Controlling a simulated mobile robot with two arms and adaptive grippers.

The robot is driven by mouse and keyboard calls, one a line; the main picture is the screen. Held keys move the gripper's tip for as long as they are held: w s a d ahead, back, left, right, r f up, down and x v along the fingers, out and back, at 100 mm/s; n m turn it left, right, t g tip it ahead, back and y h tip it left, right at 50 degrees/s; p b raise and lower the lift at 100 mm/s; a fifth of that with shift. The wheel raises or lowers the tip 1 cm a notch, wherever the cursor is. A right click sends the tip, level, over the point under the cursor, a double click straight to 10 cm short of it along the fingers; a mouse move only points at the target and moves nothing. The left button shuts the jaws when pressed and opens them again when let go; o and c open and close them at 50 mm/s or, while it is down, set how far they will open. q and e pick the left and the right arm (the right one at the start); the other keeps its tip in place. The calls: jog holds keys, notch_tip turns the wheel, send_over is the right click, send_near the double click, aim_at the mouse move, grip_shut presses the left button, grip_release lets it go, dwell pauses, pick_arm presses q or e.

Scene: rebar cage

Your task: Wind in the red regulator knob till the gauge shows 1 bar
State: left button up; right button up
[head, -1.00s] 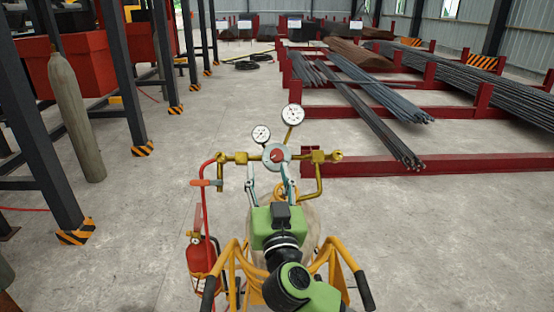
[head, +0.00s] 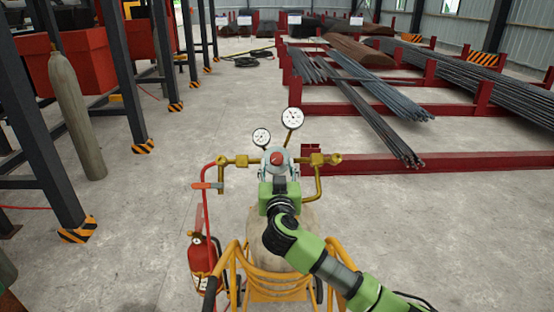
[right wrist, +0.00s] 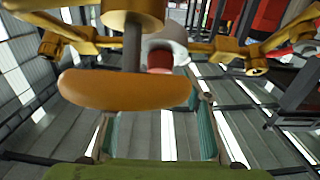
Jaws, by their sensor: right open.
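The red regulator knob (head: 277,158) faces me on the grey regulator body, between brass fittings on the gas cylinder (head: 297,225). In the right wrist view the red knob (right wrist: 159,60) is partly covered by an orange handwheel (right wrist: 125,91) in front. My right gripper (head: 278,167) is open at the knob, its fingers on either side; contact is unclear. Its teal fingers stand apart in the right wrist view (right wrist: 158,125). Two white gauges, a smaller left one (head: 261,137) and a larger right one (head: 292,117), stand above; their readings are too small to tell. My left gripper is out of view.
A brass pipe with a red-orange lever (head: 207,185) is left of the regulator. Red racks with rebar (head: 385,130) are behind right.

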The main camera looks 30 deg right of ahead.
aim_at(277, 159)
jog(key=shift+x, duration=1.35)
jog(key=c, duration=1.1)
